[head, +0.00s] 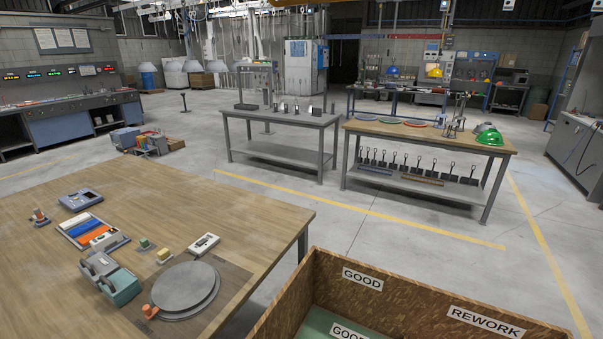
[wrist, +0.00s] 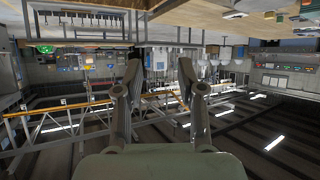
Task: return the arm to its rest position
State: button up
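My gripper (wrist: 160,70) shows in the wrist view, with its two fingers apart and nothing held between them. The wrist picture is upside down, with the ceiling beams and lights low in it and the tables along its top. The fingers stand clear of any surface, with only the distant room behind them. My arm and gripper do not show in the head view.
A wooden table (head: 225,215) carries a grey round turntable (head: 185,286), a parts tray (head: 82,226) and small tools. A brown bin (head: 400,295) labelled GOOD and REWORK stands beside it. Behind are a grey table (head: 285,117) and a wooden bench (head: 360,127) with a green hood (head: 489,138).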

notch_tip(320, 180, up, 40)
jog(key=s+p, duration=0.1)
jog(key=p, duration=3.6)
jog(key=shift+a+f+t, duration=0.2)
jog(key=shift+a+t, duration=0.1)
jog(key=shift+a, duration=0.15)
